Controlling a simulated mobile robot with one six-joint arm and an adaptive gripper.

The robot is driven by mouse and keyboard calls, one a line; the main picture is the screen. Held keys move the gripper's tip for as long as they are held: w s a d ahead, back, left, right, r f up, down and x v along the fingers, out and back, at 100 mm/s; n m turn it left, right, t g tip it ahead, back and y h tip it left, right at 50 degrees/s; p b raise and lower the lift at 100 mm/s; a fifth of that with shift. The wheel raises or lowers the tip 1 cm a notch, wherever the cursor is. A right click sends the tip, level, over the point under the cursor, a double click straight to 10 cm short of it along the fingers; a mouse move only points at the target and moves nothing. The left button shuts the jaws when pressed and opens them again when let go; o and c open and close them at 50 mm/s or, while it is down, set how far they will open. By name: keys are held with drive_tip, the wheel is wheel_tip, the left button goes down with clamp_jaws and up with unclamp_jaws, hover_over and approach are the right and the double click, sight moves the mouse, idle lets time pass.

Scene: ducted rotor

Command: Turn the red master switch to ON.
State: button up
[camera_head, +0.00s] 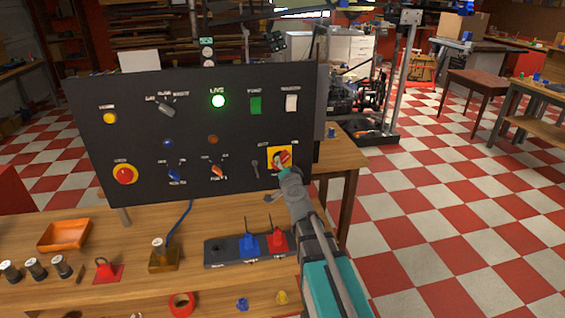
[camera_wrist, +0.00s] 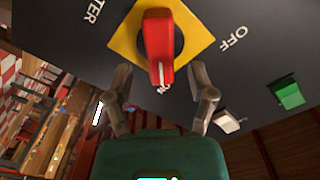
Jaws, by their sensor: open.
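The red master switch (camera_wrist: 158,45) is a red handle on a yellow diamond-looking plate (camera_wrist: 122,42) in the wrist view. Its handle points down in that view, with its tip at the partly covered ON label (camera_wrist: 164,88). The OFF label (camera_wrist: 233,38) is to the right, away from the handle. In the head view the switch (camera_head: 283,156) is at the panel's lower right, partly hidden by my gripper (camera_head: 282,172). In the wrist view my gripper (camera_wrist: 161,75) is open, one finger on each side of the handle, with visible gaps.
The black panel (camera_head: 150,140) carries a lit green LIVE lamp (camera_head: 218,101), a green rocker (camera_head: 255,105), a white rocker (camera_head: 291,103), a red button (camera_head: 124,173) and a small key-like lever (camera_head: 254,168). A block with blue and red pieces (camera_head: 222,252) sits below on the bench.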

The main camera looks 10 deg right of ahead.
drive_tip(key=s, duration=0.4)
drive_tip(key=shift+s, duration=0.2)
idle(0.3)
